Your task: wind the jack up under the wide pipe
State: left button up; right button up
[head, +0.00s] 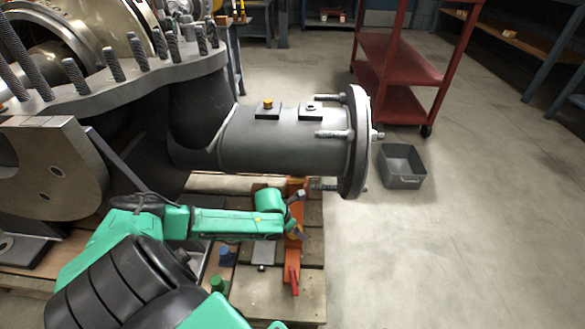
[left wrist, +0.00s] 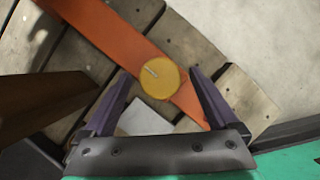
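The wide grey pipe (head: 270,138) runs out to a round end flange (head: 357,142). The orange jack (head: 289,262) stands on wooden planks below the pipe, partly hidden by my left arm. In the left wrist view, its long orange body (left wrist: 100,32) lies diagonally, with a round yellow knob (left wrist: 160,80) on it. My left gripper (left wrist: 162,74) is open, its purple fingers on either side of the knob with gaps showing. In the head view, my left gripper (head: 297,231) is at the jack, below the pipe. I cannot tell whether the jack touches the pipe. My right gripper is not in view.
Bolts (head: 333,134) stick out from the end flange. A grey metal bin (head: 402,166) and a red cart (head: 398,62) stand on the floor to the right. Blue (head: 226,257) and green (head: 217,284) small items sit near my left arm.

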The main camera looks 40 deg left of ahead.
pick_arm(q)
jog(key=c, duration=1.3)
